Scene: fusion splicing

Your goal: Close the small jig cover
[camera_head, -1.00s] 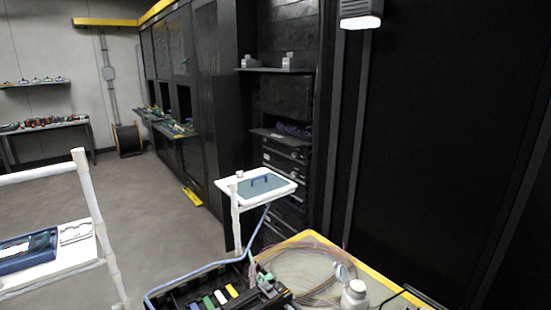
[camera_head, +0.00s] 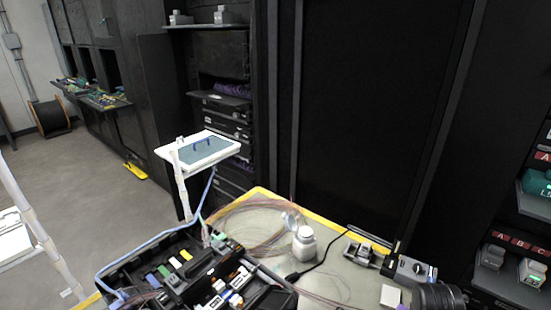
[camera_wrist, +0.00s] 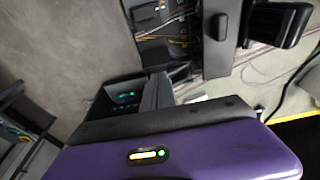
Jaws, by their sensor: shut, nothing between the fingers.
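A small grey metal device (camera_head: 366,256), possibly the jig, stands on the bench at the right in the head view. A dark upright piece (camera_head: 395,249) rises beside it. I cannot tell for sure which part is the cover or how far it stands open. In the wrist view, my gripper (camera_wrist: 158,84) shows beyond its purple housing, with the fingers together and nothing held. It points towards the black toolbox area, and no jig can be made out there. My gripper cannot be made out in the head view.
A black toolbox (camera_head: 112,282) with coloured parts fills the front left of the yellow-edged bench (camera_head: 345,290). A white stand with a tablet (camera_head: 205,153) is behind. Racks stand at the right.

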